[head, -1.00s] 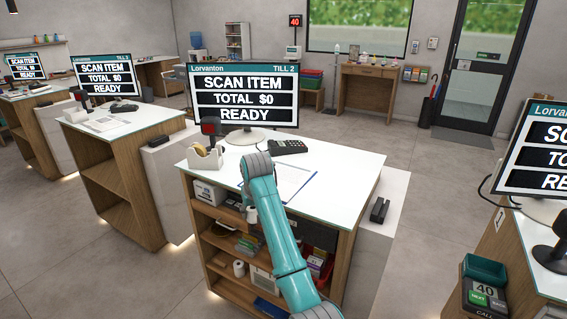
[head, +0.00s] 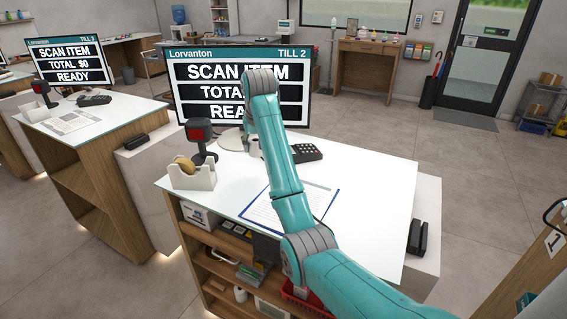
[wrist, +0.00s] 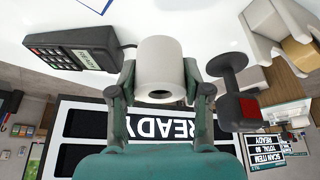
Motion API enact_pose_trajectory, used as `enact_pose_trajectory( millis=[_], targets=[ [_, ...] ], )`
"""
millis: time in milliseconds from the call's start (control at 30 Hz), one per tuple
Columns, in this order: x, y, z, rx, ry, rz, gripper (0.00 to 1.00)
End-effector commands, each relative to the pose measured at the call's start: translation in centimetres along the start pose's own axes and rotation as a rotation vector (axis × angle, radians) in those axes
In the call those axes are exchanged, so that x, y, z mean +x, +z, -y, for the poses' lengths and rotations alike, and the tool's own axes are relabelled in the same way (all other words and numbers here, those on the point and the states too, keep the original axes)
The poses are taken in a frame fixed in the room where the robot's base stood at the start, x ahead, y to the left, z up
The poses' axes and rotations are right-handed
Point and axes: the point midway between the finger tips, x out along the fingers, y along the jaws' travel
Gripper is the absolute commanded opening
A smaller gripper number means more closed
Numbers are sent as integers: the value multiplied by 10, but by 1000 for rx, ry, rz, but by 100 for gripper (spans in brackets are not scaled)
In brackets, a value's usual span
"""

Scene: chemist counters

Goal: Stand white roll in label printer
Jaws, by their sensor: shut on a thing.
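The white roll (wrist: 160,66) is between the fingers of my gripper (wrist: 158,84) in the wrist view, its hollow end facing the camera. My gripper is shut on its sides. In the head view a small part of the white roll (head: 254,149) shows below my arm's end, above the counter (head: 370,190) and before the Till 2 screen. My arm hides most of the gripper there. A pale box-like device (head: 199,214) on the upper shelf under the counter may be the label printer; I cannot tell for certain.
A tape dispenser (head: 190,174), a red-faced scanner (head: 202,140), a clipboard (head: 275,208) and a card terminal (head: 305,152) stand or lie on the counter. The Till 2 screen (head: 185,68) is close behind my gripper. The counter's right part is clear.

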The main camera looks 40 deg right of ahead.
Motion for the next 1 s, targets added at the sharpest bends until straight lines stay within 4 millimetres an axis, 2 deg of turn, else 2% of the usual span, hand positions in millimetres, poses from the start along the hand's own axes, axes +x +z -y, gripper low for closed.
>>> enact_pose_trajectory(
  millis=[133,400,567,733,833,1000],
  targets=[
    [12,6,0,0,0,3,8],
    [53,22,0,0,0,3,8],
    [64,27,0,0,0,1,8],
    [85,36,0,0,0,3,8],
    [92,38,0,0,0,1,8],
    [92,38,0,0,0,-1,8]
  ],
)
